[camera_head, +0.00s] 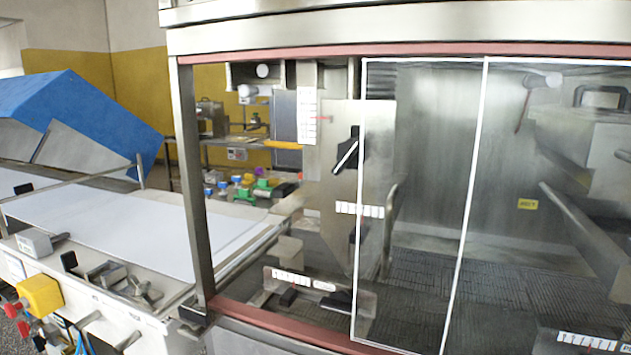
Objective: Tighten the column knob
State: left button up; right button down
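Behind the machine's front opening, a steel column plate (341,205) stands with white scale strips on it. A black knob (347,150) with a white line across it sits on this plate; the line is tilted. A second black knob (341,300) is low down, by a scaled bracket (318,285). Two pale round ends (263,71) show near the top left of the opening. The frames do not show which of these is the column knob, or how tight any is. Neither of my grippers is in view.
A white-edged clear panel (425,200) covers the middle of the opening; its left edge runs close to the black knob. A steel post (190,180) and red lower rail (275,325) frame it. A white belt (130,220) and blue cover (80,105) lie left.

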aim_at(350, 152)
jog(key=u, duration=1.75)
jog(key=k, duration=0.85)
jog(key=z, duration=1.25)
jog(key=i, duration=0.5)
